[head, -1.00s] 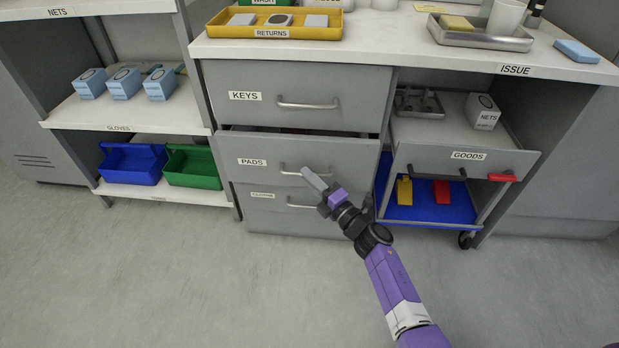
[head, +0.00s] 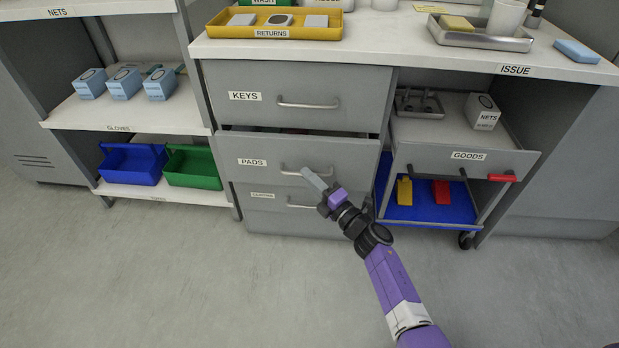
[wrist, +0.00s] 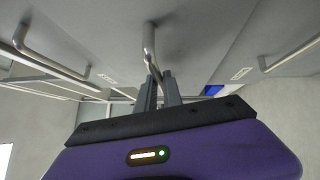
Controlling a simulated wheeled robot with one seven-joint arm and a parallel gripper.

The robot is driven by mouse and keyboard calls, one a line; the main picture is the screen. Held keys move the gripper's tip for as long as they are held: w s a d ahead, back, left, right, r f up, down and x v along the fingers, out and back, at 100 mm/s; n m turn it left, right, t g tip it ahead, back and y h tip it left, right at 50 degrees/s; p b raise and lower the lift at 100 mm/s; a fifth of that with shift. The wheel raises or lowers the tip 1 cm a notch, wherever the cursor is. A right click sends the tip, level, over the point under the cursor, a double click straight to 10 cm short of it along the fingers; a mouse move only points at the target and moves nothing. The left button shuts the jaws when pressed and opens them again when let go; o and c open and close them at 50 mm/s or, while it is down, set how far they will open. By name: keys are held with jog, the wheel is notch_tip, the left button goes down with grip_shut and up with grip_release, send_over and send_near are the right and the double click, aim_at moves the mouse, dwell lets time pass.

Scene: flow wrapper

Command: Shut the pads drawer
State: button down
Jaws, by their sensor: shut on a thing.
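The pads drawer (head: 262,165) is the grey middle drawer under the KEYS drawer, with a PADS label at its left. It stands out a little, with a dark gap along its top edge. My gripper (head: 309,174) is at the right part of its bar handle (head: 290,169). In the wrist view my gripper's two fingers (wrist: 159,85) are shut on the handle bar (wrist: 149,45). The drawer's inside is mostly hidden.
The KEYS drawer (head: 350,90) above looks shut; another drawer (head: 265,215) lies below. A GOODS trolley (head: 425,158) stands close at the right. Shelves with blue (head: 130,165) and green bins (head: 195,168) are at the left. The floor in front is clear.

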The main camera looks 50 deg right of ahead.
jog(key=shift+d, duration=0.15)
dwell(0.3)
jog(key=shift+w+d+b, duration=0.5)
jog(key=shift+w+d, duration=0.75)
jog(key=shift+d, duration=0.3)
jog(key=c, duration=1.5)
grip_release()
jog(key=p, duration=0.2)
send_near(310, 167)
jog(key=shift+w+d+r, duration=0.1)
jog(key=shift+w+r, duration=0.05)
jog(key=shift+w, duration=0.75)
